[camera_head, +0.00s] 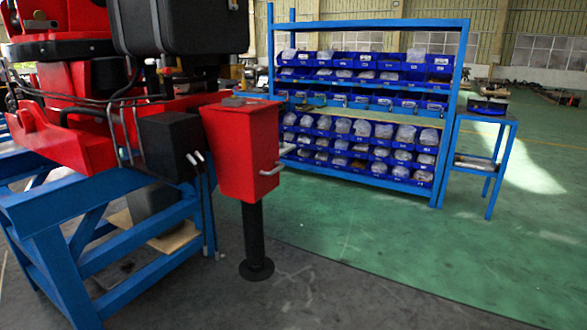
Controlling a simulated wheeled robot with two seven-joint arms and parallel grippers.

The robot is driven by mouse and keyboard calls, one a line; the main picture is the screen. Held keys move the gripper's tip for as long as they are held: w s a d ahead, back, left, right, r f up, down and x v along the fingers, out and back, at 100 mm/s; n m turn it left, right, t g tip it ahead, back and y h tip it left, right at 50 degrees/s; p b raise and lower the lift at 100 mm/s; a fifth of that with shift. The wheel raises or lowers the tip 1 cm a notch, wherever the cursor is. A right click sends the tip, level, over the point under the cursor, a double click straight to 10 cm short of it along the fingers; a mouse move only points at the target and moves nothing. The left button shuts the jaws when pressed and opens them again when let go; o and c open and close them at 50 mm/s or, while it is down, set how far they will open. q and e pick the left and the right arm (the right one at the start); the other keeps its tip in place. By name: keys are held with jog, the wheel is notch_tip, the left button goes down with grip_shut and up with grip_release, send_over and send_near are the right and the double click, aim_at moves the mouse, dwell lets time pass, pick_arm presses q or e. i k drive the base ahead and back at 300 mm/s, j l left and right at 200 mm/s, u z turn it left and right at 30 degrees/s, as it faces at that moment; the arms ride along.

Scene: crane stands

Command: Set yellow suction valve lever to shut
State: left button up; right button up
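No yellow lever can be made out in this view. The red and black crane machinery (85,130) fills the upper left on a blue stand (55,255). Neither of my grippers is in view.
A blue shelf rack (366,110) with several rows of blue bins stands behind. A small blue side table (487,118) is at its right. The green floor (400,245) and the grey floor (340,305) in front are clear.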

aim_at(243, 79)
jog(key=i+l+u, duration=0.1)
jog(key=i+u, duration=0.15)
jog(key=i, duration=0.3)
jog(key=i+l+u, duration=0.2)
jog(key=i, duration=0.3)
jog(key=i+l+u, duration=0.25)
jog(key=i, duration=0.25)
jog(key=i+l+z, duration=0.1)
jog(key=i, duration=0.35)
